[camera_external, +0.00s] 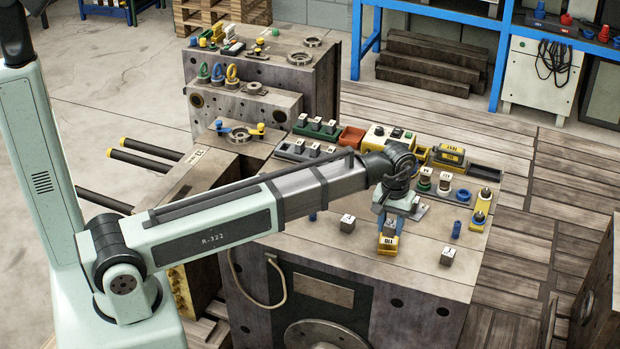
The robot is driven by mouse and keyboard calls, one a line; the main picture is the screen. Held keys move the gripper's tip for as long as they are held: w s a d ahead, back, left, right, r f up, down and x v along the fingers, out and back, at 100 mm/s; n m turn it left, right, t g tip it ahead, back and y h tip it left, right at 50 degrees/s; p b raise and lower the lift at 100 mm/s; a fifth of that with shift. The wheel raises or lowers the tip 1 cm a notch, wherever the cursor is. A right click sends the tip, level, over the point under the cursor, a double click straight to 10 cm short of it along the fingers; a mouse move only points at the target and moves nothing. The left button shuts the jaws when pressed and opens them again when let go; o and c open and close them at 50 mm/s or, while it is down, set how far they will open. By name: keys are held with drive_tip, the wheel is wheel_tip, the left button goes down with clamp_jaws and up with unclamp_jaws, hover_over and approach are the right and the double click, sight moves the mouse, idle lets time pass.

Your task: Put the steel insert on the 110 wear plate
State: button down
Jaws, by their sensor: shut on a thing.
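My gripper (390,228) points down over the right half of the large steel block's top. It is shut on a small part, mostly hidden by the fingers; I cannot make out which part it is. A yellow piece (386,246) with a white label that seems to read 110 shows directly under the fingertips. I cannot tell whether it touches the fingers or the held part. Loose grey cubes with white labels stand at the left (347,224) and right (447,257) of the gripper.
The front top surface is mostly free.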

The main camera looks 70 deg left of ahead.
sight(394, 225)
drive_tip(key=shift+f, duration=1.2)
drive_tip(key=shift+f, duration=0.1)
drive_tip(key=c, duration=0.7)
unclamp_jaws()
wheel_tip(394, 225, up, 12)
drive_tip(key=shift+r, duration=0.1)
